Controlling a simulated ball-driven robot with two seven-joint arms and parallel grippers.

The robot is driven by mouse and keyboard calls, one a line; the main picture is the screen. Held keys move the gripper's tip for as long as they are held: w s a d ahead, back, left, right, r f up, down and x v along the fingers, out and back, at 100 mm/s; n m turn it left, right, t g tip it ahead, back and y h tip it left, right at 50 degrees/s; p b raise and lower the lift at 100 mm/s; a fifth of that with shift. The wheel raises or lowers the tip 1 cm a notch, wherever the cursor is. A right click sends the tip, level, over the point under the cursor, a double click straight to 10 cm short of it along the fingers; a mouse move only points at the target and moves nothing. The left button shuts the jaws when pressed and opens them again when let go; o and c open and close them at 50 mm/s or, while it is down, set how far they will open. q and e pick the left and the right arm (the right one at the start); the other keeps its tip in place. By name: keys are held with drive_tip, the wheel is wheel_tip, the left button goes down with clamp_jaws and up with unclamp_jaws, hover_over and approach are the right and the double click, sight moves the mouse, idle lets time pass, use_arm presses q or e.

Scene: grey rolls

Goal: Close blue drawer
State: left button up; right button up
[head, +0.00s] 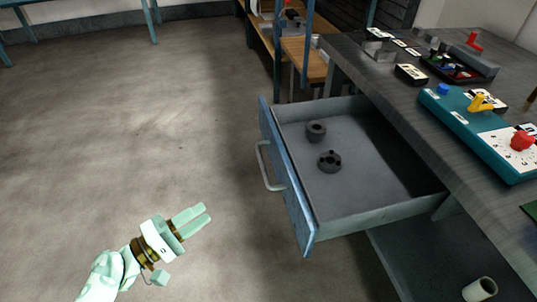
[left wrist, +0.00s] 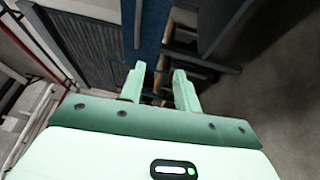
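The blue-fronted drawer (head: 287,180) is pulled out of the grey workbench and stands open, with a metal handle (head: 266,167) on its front. Two dark grey rolls, one farther back (head: 316,128) and one nearer (head: 329,161), lie on the drawer's floor. My left gripper (head: 203,214) is in the air to the left of the drawer front, apart from it and lower in the picture than the handle. Its two fingers are spread with nothing between them, as the left wrist view (left wrist: 159,84) also shows. My right gripper is not in view.
The workbench top (head: 400,95) holds a teal panel (head: 465,118) with coloured knobs, and small boxes. A lower shelf (head: 400,262) carries a white cup (head: 479,290). Wooden shelving (head: 290,50) stands behind. The floor (head: 130,130) left of the drawer is clear.

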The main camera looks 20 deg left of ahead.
use_arm(q)
drive_tip(key=w+d+r, duration=0.3)
drive_tip(key=w+d, duration=0.1)
drive_tip(key=w, duration=0.2)
drive_tip(key=w+d+r+h+b, duration=0.1)
drive_tip(key=w+d+r, duration=0.2)
drive_tip(key=w+d, duration=0.2)
drive_tip(key=shift+w+d+t, duration=0.3)
drive_tip(key=shift+w+t, duration=0.1)
drive_tip(key=shift+w, duration=0.8)
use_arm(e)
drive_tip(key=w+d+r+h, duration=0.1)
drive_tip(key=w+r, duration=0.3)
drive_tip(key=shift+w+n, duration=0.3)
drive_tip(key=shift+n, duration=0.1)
use_arm(q)
clamp_jaws()
